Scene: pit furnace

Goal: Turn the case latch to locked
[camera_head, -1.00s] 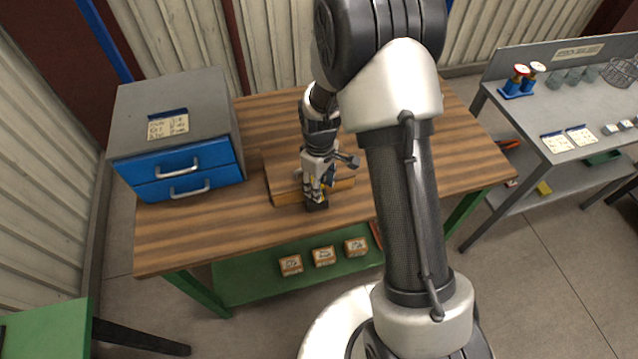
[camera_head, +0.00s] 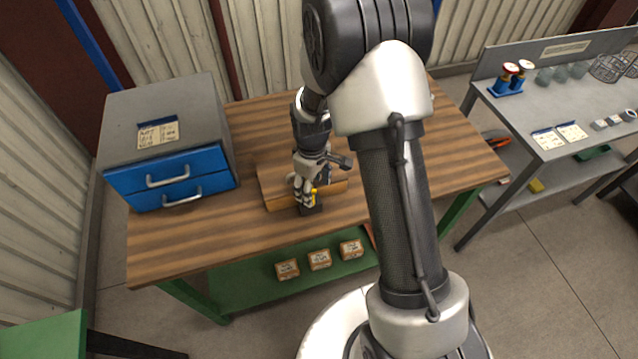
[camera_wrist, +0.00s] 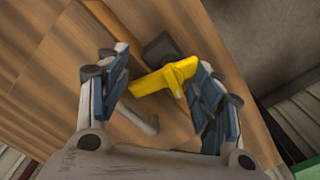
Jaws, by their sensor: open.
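The wooden case (camera_head: 276,200) lies on the workbench, partly hidden by my arm. My gripper (camera_head: 307,195) is at the case's front edge, pointing down. In the wrist view my gripper (camera_wrist: 157,78) is open, with a finger on each side. The yellow latch (camera_wrist: 160,79) lies between the fingers, its right end close against the right finger; I cannot tell if they touch. A dark block (camera_wrist: 160,47) sits beside the latch. A grey bar-like handle (camera_wrist: 138,117) shows below it, partly hidden. I cannot read the latch's locked or unlocked position.
The striped wooden workbench (camera_head: 175,240) has free room left and right of the case. A grey cabinet with blue drawers (camera_head: 170,178) stands at its left. Several small labelled boxes (camera_head: 319,259) sit on the green lower shelf. A grey side table (camera_head: 545,110) stands at the right.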

